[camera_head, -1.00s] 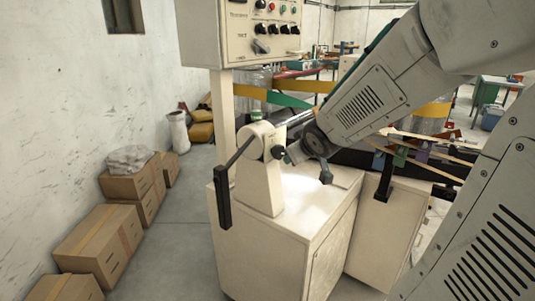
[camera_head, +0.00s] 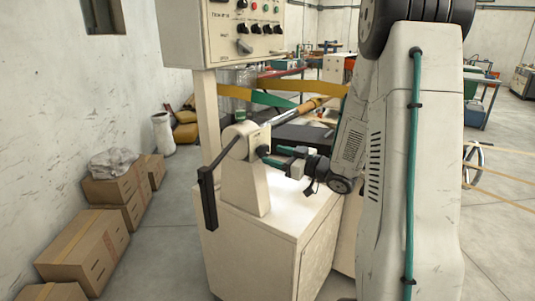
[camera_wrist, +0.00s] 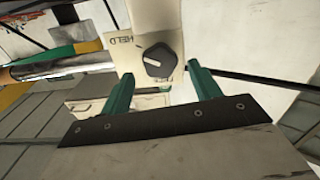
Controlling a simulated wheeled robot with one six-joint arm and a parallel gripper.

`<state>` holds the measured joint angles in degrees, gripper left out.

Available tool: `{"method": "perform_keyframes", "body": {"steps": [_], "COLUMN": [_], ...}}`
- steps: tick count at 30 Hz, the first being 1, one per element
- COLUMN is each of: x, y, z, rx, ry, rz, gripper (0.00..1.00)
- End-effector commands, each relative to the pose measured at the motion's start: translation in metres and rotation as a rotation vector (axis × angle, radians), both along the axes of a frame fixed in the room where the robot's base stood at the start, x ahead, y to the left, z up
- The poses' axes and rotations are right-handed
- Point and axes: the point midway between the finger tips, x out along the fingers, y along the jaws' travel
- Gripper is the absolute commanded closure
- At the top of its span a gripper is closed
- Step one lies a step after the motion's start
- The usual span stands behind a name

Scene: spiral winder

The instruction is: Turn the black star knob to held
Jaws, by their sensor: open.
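The black star knob (camera_wrist: 159,60) sits on a cream plate of the winder's end housing, with a pale pointer-like mark on its face. The word HELD (camera_wrist: 122,40) is printed to its left in the wrist view. In the head view the knob (camera_head: 263,151) shows small and dark on the housing's right side. My gripper (camera_wrist: 160,73) is open, its two green fingers either side of the knob in the picture. In the head view my gripper (camera_head: 280,156) reaches in from the right, close to the knob. I cannot tell whether the fingers touch it.
A black-handled crank (camera_head: 208,195) hangs on the housing's left side. A control panel (camera_head: 245,30) stands above and behind. The cream cabinet (camera_head: 250,250) lies below. Cardboard boxes (camera_head: 80,245) line the left wall, with open floor between.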

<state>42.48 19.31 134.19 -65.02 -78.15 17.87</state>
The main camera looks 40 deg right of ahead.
Motion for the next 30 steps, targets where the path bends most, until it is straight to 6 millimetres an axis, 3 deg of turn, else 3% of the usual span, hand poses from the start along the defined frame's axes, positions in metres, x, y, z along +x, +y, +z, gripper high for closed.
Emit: {"method": "perform_keyframes", "body": {"steps": [7,17,18,23,30], "x": [0.031,0.036,0.036,0.036,0.036], "y": [0.012,0.013,0.013,0.013,0.013], "z": [0.000,0.000,0.000,0.000,0.000], "rx": [-0.001,-0.001,-0.001,-0.001,-0.064], "ry": [0.000,0.000,0.000,0.000,-0.022], "rz": [0.002,-0.001,-0.001,-0.001,-0.001], "gripper": [0.38,0.38,0.40,0.82,0.82]}}
